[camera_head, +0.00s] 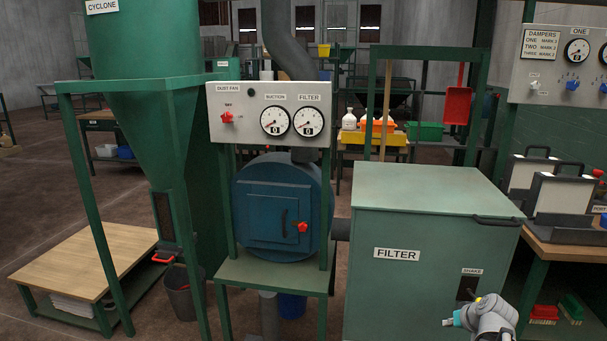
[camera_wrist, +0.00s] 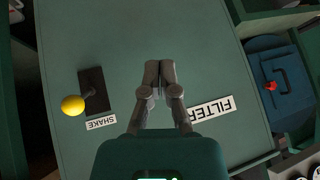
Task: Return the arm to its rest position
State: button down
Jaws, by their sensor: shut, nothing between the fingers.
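My gripper (camera_wrist: 160,70) is shut and empty in the wrist view, its two fingers side by side. It is in front of the green filter cabinet (camera_wrist: 130,30), between the SHAKE label (camera_wrist: 101,123) and the FILTER label (camera_wrist: 213,113). That view is upside down. The yellow ball knob (camera_wrist: 73,105) of the shake lever is left of the fingers there, apart from them. In the head view, part of my arm (camera_head: 492,318) shows at the bottom right, in front of the cabinet (camera_head: 430,275); the fingers cannot be made out there.
The blue round-bodied dust fan (camera_head: 275,205) stands left of the cabinet under a gauge panel (camera_head: 268,112). A wooden bench (camera_head: 560,246) with cases is at the right. The green cyclone (camera_head: 140,50) is at the left. Open floor (camera_head: 40,190) shows further left.

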jog(key=s+a+f+n+g, duration=0.1)
jog(key=s+a+g, duration=0.1)
jog(key=a, duration=0.8)
jog(key=s+a+f+g+h, duration=0.1)
jog(key=s+a+g, duration=0.15)
jog(key=a, duration=0.75)
jog(key=s+a+f+n+g, duration=0.1)
jog(key=a+f+g, duration=0.15)
jog(key=a, duration=0.75)
notch_tip(320, 180, up, 28)
jog(key=p, duration=2.8)
jog(key=shift+r, duration=0.2)
